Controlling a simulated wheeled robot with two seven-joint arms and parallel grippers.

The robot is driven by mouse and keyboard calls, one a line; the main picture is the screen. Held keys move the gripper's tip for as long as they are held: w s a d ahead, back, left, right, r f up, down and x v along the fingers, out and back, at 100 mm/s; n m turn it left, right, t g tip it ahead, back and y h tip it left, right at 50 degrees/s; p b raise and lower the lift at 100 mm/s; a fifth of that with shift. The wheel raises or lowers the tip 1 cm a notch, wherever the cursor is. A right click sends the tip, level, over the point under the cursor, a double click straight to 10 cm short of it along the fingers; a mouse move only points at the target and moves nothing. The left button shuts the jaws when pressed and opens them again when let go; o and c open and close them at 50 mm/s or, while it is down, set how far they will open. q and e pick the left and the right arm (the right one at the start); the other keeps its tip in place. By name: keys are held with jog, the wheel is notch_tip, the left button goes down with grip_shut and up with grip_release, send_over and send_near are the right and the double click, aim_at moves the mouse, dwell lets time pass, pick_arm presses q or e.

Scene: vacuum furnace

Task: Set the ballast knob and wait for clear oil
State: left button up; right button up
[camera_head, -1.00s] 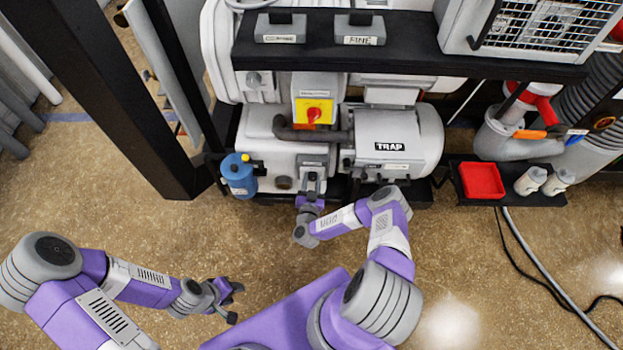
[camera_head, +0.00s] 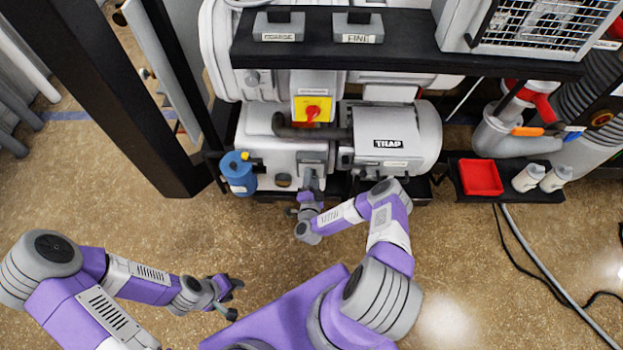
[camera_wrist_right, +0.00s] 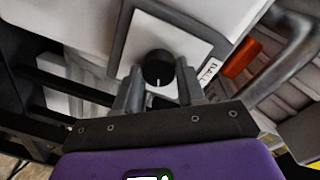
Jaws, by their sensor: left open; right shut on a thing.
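The ballast knob (camera_wrist_right: 158,70) is a round black knob with a white pointer line, on a light square plate. In the right wrist view the line points toward the bottom of the picture. My right gripper (camera_wrist_right: 157,88) has one finger on each side of the knob and is shut on it. In the head view my right gripper (camera_head: 312,184) is at the front of the white pump (camera_head: 258,155) and hides the knob. A round dark window (camera_head: 283,180), possibly the oil sight glass, is left of it; its oil's clarity cannot be told. My left gripper (camera_head: 236,299) is open and empty over the floor.
A red tray (camera_head: 481,178) and white bottles (camera_head: 530,178) are at right. The front floor is clear.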

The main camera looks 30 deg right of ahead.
dwell(0.4)
jog(key=o, duration=1.1)
jog(key=shift+c, duration=0.2)
jog(key=p+v, duration=0.2)
jog(key=v, duration=0.5)
jog(key=shift+s+a, duration=0.15)
jog(key=shift+s, duration=0.15)
